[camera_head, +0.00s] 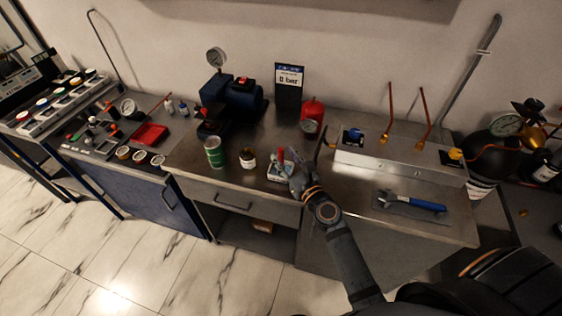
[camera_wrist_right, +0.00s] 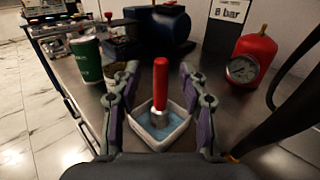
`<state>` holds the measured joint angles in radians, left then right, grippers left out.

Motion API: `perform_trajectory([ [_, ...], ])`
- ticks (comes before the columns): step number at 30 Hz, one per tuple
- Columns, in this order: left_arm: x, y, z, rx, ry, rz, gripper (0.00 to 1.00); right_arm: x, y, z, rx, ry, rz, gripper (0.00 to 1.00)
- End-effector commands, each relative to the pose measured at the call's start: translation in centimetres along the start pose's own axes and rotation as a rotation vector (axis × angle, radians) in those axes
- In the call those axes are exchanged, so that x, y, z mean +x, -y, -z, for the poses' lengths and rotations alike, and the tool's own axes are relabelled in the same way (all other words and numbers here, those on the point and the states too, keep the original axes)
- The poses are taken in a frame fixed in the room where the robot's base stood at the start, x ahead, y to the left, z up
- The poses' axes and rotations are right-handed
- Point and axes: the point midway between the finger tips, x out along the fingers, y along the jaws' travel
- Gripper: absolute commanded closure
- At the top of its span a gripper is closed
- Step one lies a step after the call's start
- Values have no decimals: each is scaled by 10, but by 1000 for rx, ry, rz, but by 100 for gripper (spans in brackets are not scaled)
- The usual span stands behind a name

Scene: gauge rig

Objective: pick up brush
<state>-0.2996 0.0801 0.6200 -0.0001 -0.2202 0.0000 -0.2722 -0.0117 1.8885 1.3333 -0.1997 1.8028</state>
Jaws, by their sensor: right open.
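The brush (camera_wrist_right: 160,84) has a red handle and a metal collar. It stands upright in a small white square tray (camera_wrist_right: 184,140) with blue contents, and its lower end is hidden in them. In the head view the brush (camera_head: 281,156) and tray (camera_head: 273,176) are near the front of the steel bench. My right gripper (camera_wrist_right: 160,75) is open, with its fingers on both sides of the handle and gaps between. In the head view the right gripper (camera_head: 297,172) is just beside the tray. My left gripper is not in view.
A green cup (camera_head: 213,153) and a small jar (camera_head: 248,158) stand left of the tray. A red gauge canister (camera_head: 312,114) and a blue pump (camera_head: 240,94) are behind. A metal block with copper tubes (camera_head: 400,160) and a blue-handled wrench (camera_head: 420,203) lie right.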

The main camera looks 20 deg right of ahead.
Motion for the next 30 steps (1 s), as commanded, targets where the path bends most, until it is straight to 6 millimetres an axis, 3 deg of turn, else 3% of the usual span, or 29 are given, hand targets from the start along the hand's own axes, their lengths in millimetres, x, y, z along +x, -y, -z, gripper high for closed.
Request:
perform_trajectory([
  [3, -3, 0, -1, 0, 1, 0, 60, 21, 1, -1, 1, 2, 0, 57],
  [6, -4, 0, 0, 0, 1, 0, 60, 29, 1, 0, -1, 0, 0, 57],
  [13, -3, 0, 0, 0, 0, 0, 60, 30, 1, 1, -1, -1, 0, 57],
  [22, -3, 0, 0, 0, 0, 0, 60, 30, 1, 1, -1, 0, 0, 98],
  [30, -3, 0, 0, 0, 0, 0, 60, 30, 1, 1, -1, 0, 0, 100],
])
